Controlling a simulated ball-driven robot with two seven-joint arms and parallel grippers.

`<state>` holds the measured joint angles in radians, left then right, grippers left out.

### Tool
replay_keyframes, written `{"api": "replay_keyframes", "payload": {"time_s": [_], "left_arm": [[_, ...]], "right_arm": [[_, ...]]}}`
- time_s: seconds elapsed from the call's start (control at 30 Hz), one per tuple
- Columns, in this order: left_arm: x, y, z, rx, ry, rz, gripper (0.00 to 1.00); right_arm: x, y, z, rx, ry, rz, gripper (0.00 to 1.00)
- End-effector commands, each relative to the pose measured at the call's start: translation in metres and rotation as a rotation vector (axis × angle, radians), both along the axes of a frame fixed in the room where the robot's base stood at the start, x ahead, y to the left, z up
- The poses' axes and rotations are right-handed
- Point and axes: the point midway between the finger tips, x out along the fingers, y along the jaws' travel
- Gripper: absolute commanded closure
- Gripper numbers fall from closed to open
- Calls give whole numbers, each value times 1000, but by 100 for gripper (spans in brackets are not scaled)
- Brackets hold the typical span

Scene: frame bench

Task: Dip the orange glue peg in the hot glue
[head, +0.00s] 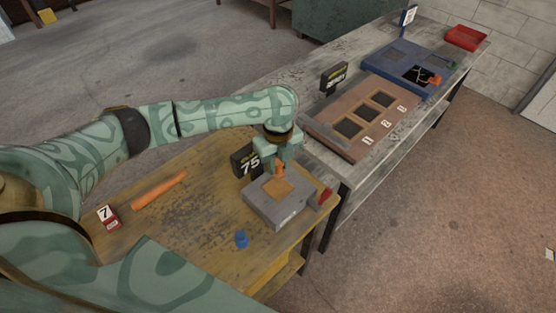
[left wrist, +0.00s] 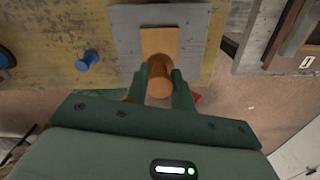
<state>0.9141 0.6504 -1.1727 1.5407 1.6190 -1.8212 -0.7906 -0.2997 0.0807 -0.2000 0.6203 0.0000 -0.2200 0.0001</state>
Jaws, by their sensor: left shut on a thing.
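My left gripper (head: 280,163) is shut on the orange glue peg (head: 280,171), a short cylinder pointing down. The peg is at the far edge of the tan glue square (head: 276,188) in the top of the grey glue box (head: 293,208). In the left wrist view the left gripper (left wrist: 160,78) has a finger on each side of the peg (left wrist: 160,86), in front of the glue square (left wrist: 160,42). I cannot tell whether the peg's lower end touches the glue. My right gripper is not in view.
On the yellow bench (head: 180,235) are a black "75" sign (head: 246,160), an orange stick (head: 159,190), a red "7" stand (head: 108,218) and a blue peg (head: 241,239). A grey bench behind holds a brown three-slot frame (head: 345,140), a blue tray (head: 393,62) and a red bin (head: 466,38).

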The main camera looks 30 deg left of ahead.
Motion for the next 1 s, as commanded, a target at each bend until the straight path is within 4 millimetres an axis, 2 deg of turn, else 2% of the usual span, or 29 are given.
{"api": "replay_keyframes", "payload": {"time_s": [0.33, 0.5, 0.7, 1.0], "left_arm": [[0, 0, 0, 0, 0, -8, 97], [0, 1, 4, 1, 0, -7, 97], [0, 1, -29, 1, 1, -6, 97], [0, 1, -58, 0, 0, -6, 97]], "right_arm": [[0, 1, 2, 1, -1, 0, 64], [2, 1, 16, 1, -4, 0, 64], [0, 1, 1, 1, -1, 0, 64], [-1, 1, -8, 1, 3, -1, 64]]}}
